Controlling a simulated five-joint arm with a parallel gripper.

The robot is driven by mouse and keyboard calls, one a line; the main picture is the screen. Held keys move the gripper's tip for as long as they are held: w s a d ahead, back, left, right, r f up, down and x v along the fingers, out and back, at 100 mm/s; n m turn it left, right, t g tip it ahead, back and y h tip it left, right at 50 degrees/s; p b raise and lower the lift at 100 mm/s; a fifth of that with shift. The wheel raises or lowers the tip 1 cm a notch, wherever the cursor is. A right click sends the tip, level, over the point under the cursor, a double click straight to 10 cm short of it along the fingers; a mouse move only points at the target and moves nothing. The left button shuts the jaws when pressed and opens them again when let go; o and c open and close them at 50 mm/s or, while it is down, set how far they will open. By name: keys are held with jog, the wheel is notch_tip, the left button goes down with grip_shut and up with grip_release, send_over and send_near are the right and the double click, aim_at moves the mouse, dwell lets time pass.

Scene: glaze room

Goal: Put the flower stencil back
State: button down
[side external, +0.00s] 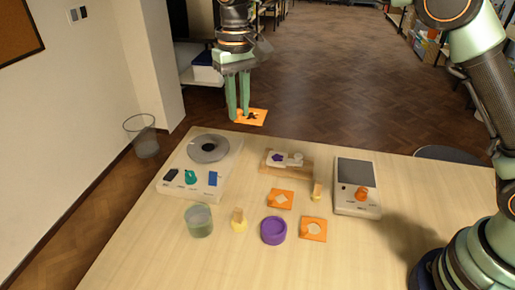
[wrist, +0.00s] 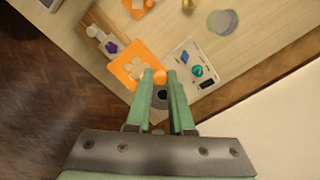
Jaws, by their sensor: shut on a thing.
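An orange square stencil (side external: 262,119) with a flower-shaped cut-out hangs at my gripper's fingertips. In the wrist view the stencil (wrist: 121,69) shows beside the fingertips, with a small round orange knob between them. My gripper (side external: 238,114) is shut on it, raised beyond the far edge of the table; the fingers also fill the lower wrist view (wrist: 161,76). Two other orange stencils lie on the table, one near the middle (side external: 274,203) and one nearer the front (side external: 321,236). A low wooden rack (side external: 305,174) with white and purple pieces stands at the far middle.
A banding-wheel unit (side external: 169,190) with coloured tools stands at the left. A scale-like device (side external: 354,169) with an orange piece is at the right. A greenish cup (side external: 199,222), a yellow piece (side external: 239,226) and a purple round dish (side external: 273,231) stand in front.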

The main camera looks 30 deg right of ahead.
jog(key=a+f, duration=0.1)
jog(key=f, duration=0.4)
jog(key=s+a+f, duration=0.1)
jog(key=f, duration=0.4)
jog(key=a+f, duration=0.1)
jog(key=f, duration=0.4)
jog(key=shift+s+a+f, duration=0.2)
jog(key=shift+s+f, duration=0.05)
jog(key=shift+f, duration=2.55)
jog(key=shift+f, duration=0.1)
jog(key=c, duration=0.8)
grip_release()
